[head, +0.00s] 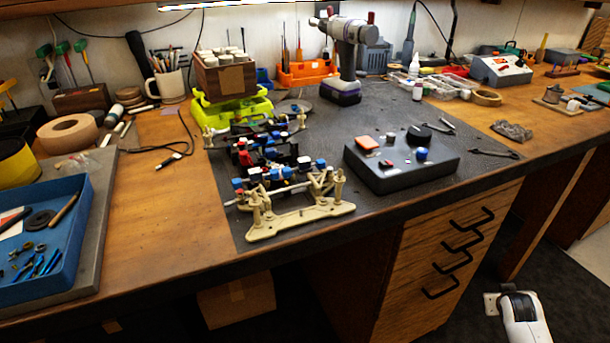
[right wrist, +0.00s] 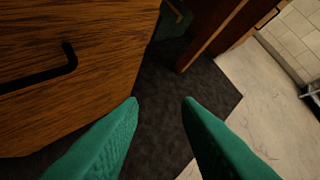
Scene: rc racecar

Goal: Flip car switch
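The RC car chassis (head: 300,222) stands on the dark mat of the workbench in the head view, with beige end plates and blue, red and black parts between them. Right of it lies a dark grey box (head: 400,176) with an orange-red rectangular piece, a black round knob and a blue button on top. I cannot tell which part is the car switch. My right gripper (right wrist: 160,102) shows two green fingers, open and empty, over the floor beside the drawers. My right arm also shows at the lower right of the head view. My left gripper is not in view.
A blue tray (head: 70,262) with small tools is at the left. A cordless drill (head: 345,58) stands at the back. Drawers with black handles (head: 440,292) are below the bench, close to my right gripper.

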